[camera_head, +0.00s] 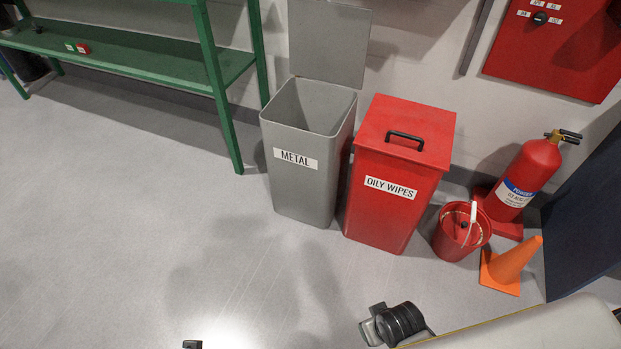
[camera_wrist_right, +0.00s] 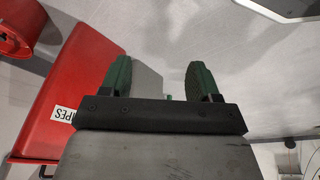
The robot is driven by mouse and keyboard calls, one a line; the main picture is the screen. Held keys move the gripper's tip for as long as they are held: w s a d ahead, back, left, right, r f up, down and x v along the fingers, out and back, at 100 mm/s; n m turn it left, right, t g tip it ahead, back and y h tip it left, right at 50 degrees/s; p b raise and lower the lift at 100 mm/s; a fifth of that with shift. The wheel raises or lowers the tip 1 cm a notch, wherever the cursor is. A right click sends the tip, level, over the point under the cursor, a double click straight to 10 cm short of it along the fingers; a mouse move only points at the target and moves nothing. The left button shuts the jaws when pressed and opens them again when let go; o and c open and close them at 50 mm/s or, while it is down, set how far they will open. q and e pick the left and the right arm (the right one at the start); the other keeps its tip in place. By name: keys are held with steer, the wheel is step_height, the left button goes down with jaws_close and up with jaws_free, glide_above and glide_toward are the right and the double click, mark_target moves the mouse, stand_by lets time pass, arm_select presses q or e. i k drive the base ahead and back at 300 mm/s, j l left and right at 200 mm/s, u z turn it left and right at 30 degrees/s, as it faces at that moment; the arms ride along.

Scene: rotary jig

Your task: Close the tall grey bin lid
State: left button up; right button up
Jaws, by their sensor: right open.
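The tall grey bin (camera_head: 296,150) labelled METAL stands on the floor in the head view. Its flat grey lid (camera_head: 328,45) is raised upright at the back against the wall, so the bin mouth is open and its inside shows. My right gripper (camera_wrist_right: 160,63) is open in the right wrist view, with two green fingers apart. A grey panel (camera_wrist_right: 147,84), which appears to be part of the grey bin, shows beyond and between the fingers; contact cannot be told. In the head view only part of my right arm shows at the bottom. My left gripper is not in view.
The red OILY WIPES bin (camera_head: 395,180), closed with a black handle, stands close to the grey bin's right; it also shows in the wrist view (camera_wrist_right: 62,85). A red bucket (camera_head: 462,232), extinguisher (camera_head: 524,180) and orange cone (camera_head: 512,265) are farther right. A green shelf (camera_head: 130,62) is left. Front floor is clear.

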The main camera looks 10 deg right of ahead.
mark_target(329, 41)
steer(key=l+u, duration=0.45)
steer(key=l, duration=1.6)
steer(key=i+l, duration=0.05)
steer(key=i, duration=0.05)
